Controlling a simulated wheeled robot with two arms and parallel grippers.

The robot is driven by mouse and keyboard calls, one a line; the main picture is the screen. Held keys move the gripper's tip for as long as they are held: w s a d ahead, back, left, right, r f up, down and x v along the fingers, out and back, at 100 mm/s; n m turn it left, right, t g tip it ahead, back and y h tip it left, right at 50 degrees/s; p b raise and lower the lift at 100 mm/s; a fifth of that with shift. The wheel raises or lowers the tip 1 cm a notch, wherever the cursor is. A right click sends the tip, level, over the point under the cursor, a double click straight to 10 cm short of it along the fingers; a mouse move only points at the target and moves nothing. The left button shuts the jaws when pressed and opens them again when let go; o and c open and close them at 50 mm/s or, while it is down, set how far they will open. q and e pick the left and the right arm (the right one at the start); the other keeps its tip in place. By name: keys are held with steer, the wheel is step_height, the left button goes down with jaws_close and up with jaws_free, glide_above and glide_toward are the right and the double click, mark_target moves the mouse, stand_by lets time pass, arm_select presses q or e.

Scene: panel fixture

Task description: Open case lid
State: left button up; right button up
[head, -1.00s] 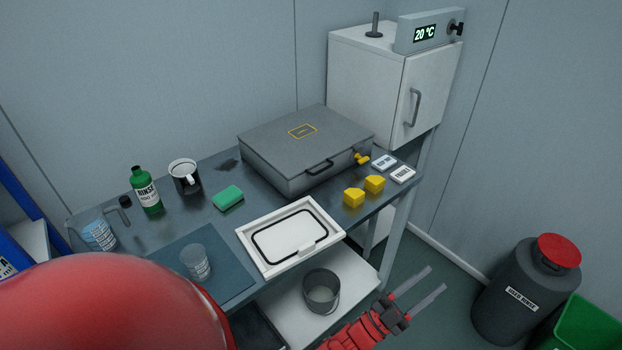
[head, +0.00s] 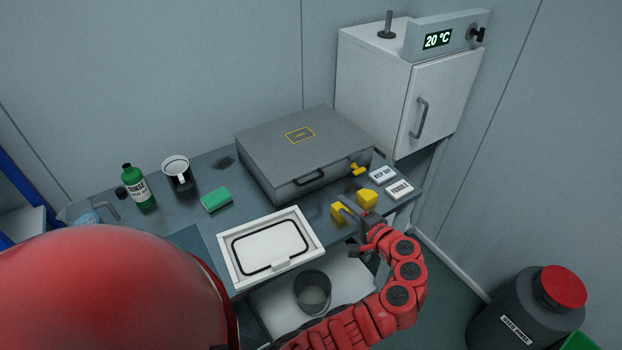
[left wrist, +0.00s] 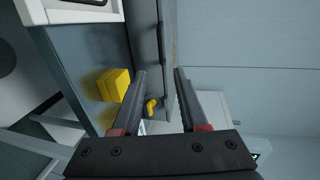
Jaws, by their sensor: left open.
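The grey case (head: 300,150) lies on the bench with its lid (head: 262,140) shut. A yellow outlined label marks the lid, and a dark handle (head: 309,179) is on the front side. A yellow tap-like part (head: 357,169) sits at the case's right front corner; it also shows in the left wrist view (left wrist: 152,106). My left gripper (head: 347,208) is in front of the case, over the bench's front edge near the yellow blocks. In the left wrist view its fingers (left wrist: 160,71) are apart with nothing held. My right gripper is not in view.
Two yellow blocks (head: 367,199) sit close by my left gripper. A white tray (head: 230,264) lies at the bench front. A white cabinet (head: 372,90) stands behind right.

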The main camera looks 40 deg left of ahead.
mark_target(311, 181)
arm_select(q)
steer(key=p+x, duration=0.2)
steer(key=x, duration=1.3)
steer(key=shift+w+a+f, duration=0.1)
steer(key=shift+a, duration=0.3)
steer(key=shift+w+a+f, duration=0.15)
steer(key=shift+w+a, duration=0.15)
steer(key=shift+a, duration=0.4)
jaws_close()
steer(key=shift+f, duration=0.1)
